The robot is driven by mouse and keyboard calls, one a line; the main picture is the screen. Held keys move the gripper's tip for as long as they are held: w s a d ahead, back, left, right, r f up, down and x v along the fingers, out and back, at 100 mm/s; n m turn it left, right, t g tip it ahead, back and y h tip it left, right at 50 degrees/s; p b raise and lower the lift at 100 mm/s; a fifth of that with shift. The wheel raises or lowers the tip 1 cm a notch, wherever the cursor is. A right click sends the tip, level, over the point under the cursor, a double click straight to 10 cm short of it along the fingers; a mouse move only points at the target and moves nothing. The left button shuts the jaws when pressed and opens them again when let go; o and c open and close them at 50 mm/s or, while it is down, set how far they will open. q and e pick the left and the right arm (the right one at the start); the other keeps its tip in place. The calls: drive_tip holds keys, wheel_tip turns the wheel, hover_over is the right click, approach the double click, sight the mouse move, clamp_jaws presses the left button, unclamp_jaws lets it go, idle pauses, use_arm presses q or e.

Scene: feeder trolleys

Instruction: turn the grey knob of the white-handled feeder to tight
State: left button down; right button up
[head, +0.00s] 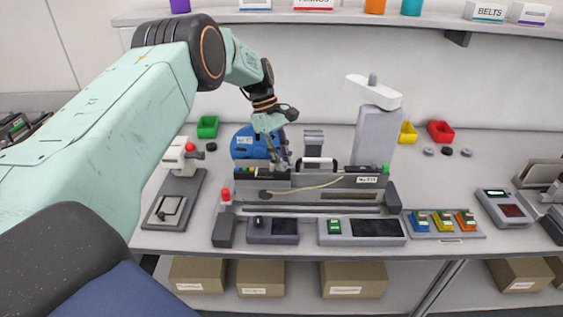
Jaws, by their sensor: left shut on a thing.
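The white-handled feeder (345,184) is a long grey unit lying across the trolley bench, with a white handle (319,160) on top and a thin pale cable along its front. My left gripper (281,166) reaches down from above to the feeder's top, left of the white handle. Its fingers are shut, apparently on the grey knob, which they hide; I cannot make out how far the knob is turned. A blue reel (242,144) stands behind the feeder, partly hidden by the gripper. My right gripper is not in view.
A small press (177,190) is at left. Coloured switches (443,222) and a meter (504,208) are at right. A shelf (330,19) runs above.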

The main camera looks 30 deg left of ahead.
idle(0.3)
use_arm(q)
drive_tip(key=c, duration=1.2)
unclamp_jaws()
drive_tip(key=shift+w+a+r, duration=0.1)
drive_tip(key=shift+a+r, duration=0.05)
drive_tip(key=shift+r, duration=0.2)
drive_tip(key=v, duration=1.1)
drive_tip(key=shift+r, duration=0.1)
